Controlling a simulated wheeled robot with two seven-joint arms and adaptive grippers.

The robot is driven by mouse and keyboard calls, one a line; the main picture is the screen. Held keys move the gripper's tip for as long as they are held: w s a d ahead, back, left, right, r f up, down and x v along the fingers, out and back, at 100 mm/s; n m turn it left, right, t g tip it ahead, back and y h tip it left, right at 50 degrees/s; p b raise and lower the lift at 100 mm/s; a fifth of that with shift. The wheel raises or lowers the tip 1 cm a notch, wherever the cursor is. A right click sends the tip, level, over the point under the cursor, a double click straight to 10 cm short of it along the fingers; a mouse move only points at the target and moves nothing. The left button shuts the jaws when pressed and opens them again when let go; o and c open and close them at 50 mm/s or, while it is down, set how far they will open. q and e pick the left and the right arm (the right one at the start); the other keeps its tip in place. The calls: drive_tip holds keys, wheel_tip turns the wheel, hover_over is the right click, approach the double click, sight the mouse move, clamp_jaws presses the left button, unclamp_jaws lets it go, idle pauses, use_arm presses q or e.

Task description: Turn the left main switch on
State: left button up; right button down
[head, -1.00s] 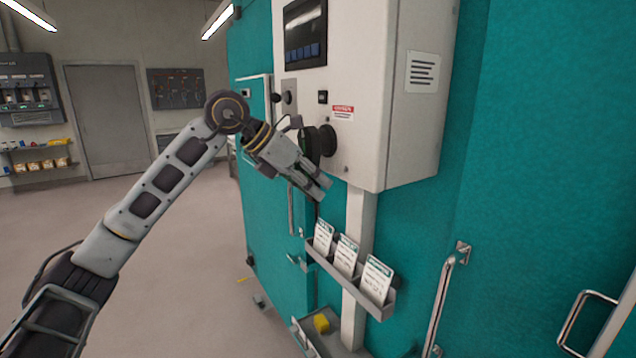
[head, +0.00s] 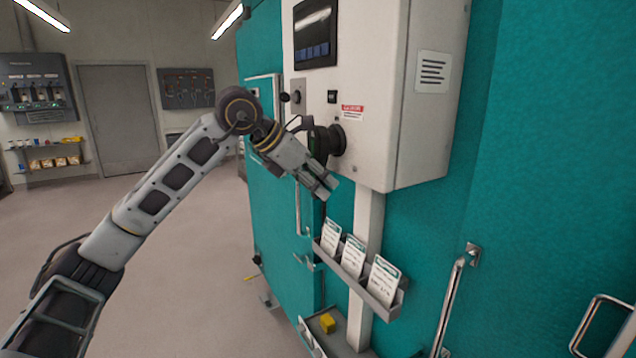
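A white control box (head: 395,125) is mounted on the teal chamber. A round black rotary switch (head: 332,140) sits low on its front, under a red and white danger label (head: 352,112). My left gripper (head: 328,190) is in front of the box, just below and left of the black switch, fingers pointing down and right. The wrist overlaps part of the switch's left side. I cannot tell whether the fingers touch anything or how far apart they are. My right gripper does not show.
A card rack (head: 385,297) hangs below the box, with a lower tray (head: 345,345) holding a yellow block (head: 327,323). Chrome handles (head: 452,300) stand out from the teal wall at right. The floor (head: 190,260) at left is clear.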

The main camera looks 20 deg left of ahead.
use_arm(q)
drive_tip(key=v, duration=1.2)
idle(0.5)
idle(0.5)
